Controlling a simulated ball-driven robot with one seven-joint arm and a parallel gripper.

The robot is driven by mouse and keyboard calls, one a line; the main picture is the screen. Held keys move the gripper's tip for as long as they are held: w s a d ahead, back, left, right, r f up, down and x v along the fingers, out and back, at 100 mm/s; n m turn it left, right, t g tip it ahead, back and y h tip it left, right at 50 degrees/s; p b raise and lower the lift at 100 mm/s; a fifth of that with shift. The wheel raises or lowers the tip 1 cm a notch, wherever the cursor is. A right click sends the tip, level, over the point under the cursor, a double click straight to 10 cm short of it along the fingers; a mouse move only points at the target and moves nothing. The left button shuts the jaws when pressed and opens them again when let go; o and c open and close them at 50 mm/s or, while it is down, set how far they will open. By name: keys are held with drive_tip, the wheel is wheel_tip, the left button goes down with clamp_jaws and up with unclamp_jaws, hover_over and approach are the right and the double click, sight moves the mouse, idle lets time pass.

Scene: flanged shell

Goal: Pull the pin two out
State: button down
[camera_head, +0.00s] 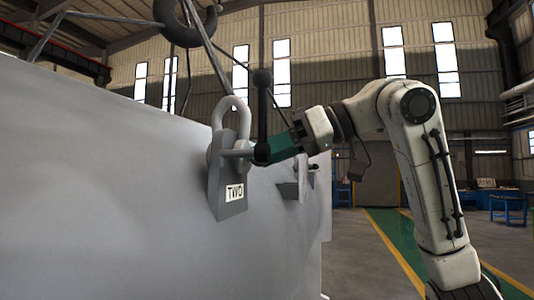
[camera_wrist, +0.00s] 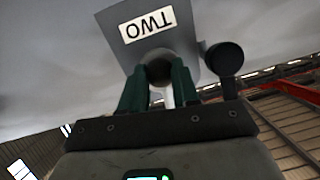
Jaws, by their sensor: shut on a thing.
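Pin two (camera_head: 238,153) is a grey horizontal pin through the bracket (camera_head: 229,190) labelled TWO on the shell's side. A dark upright bar with a ball end (camera_head: 262,78) stands at the pin's outer end. A grey shackle (camera_head: 231,115) rises from the bracket. My gripper (camera_head: 272,152) has green fingers, shut on the pin's dark outer end. In the wrist view, the fingers (camera_wrist: 160,88) flank the dark round pin end (camera_wrist: 160,68), below the upside-down TWO label. The dark ball (camera_wrist: 223,58) shows just right of the fingers. The pin's inner part is hidden in the bracket.
The large grey shell (camera_head: 90,170) fills the left side. A second bracket (camera_head: 300,185) stands farther along it, below my gripper.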

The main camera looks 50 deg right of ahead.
drive_tip(key=s+d, duration=0.3)
drive_tip(key=s, duration=0.6)
drive_tip(key=shift+s+d, duration=0.25)
drive_tip(key=shift+s, duration=0.05)
idle(1.2)
drive_tip(key=shift+s, duration=0.1)
